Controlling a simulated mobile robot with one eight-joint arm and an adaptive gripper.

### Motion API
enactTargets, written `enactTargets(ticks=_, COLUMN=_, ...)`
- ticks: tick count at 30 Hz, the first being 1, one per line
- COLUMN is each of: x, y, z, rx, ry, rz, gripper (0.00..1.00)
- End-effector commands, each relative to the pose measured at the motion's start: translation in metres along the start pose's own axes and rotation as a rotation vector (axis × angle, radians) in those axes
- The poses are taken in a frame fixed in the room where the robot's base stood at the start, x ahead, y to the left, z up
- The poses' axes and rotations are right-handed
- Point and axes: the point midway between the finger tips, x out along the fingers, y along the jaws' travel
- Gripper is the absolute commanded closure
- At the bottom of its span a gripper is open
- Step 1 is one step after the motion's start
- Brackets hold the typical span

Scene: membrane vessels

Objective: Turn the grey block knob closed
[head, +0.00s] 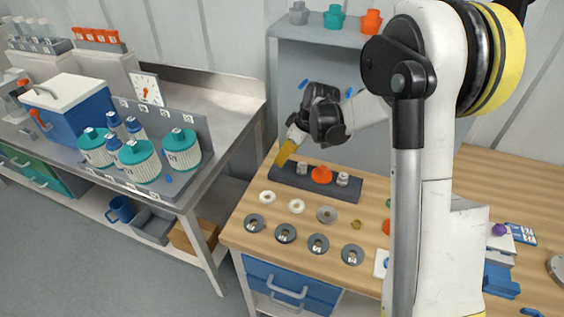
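A long dark grey block (348,192) lies on the wooden bench below the shelf. An orange knob (321,175) sits at its middle, with a pale grey fitting to its left (302,168) and another to its right (342,179). Which way the knob is turned is too small to tell.
Pale rings (297,206) and several dark grey discs (285,233) lie on the bench in front of the block. A grey shelf (330,39) with coloured fittings stands behind. A steel bench (222,137) with teal-capped vessels (181,150) is at left.

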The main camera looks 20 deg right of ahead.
Motion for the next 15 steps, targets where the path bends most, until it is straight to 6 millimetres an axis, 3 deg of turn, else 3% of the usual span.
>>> enactTargets(ticks=1, x=0.011, y=0.0, z=0.001, rx=-0.001, ry=0.0, rz=0.0, gripper=0.52)
enactTargets(ticks=6, x=0.029, y=0.0, z=0.0, rx=0.001, ry=0.0, rz=0.0, gripper=0.52)
enactTargets(ticks=15, x=0.033, y=0.0, z=0.0, rx=0.001, ry=0.0, rz=0.001, gripper=0.52)
